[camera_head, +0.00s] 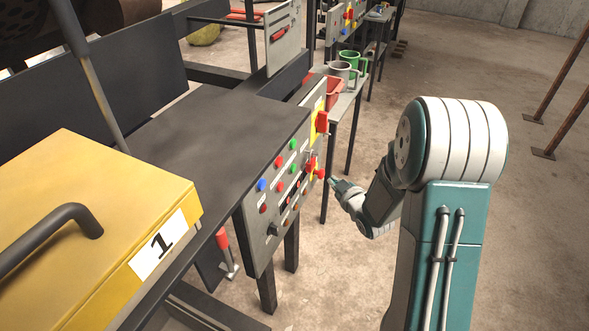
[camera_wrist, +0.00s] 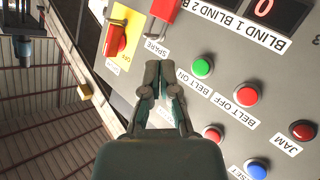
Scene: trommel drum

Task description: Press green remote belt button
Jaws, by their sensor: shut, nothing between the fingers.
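In the wrist view a round green button (camera_wrist: 202,68) sits on the grey control panel, beside a label reading "BELT ON". My gripper (camera_wrist: 160,70) is shut and empty. Its fingertips show just left of the green button, over the panel; I cannot tell how far they are from its surface. In the head view my gripper (camera_head: 334,183) is to the right of the control panel (camera_head: 254,225). Green buttons (camera_head: 293,145) also show on the panel there, but their labels are too small to read.
A red "BELT OFF" button (camera_wrist: 246,94), a red "JAM" button (camera_wrist: 303,130) and a blue button (camera_wrist: 257,168) are nearby. A red switch (camera_wrist: 165,9) stands out above my fingertips. A yellow box (camera_head: 90,215) marked 1 is at left.

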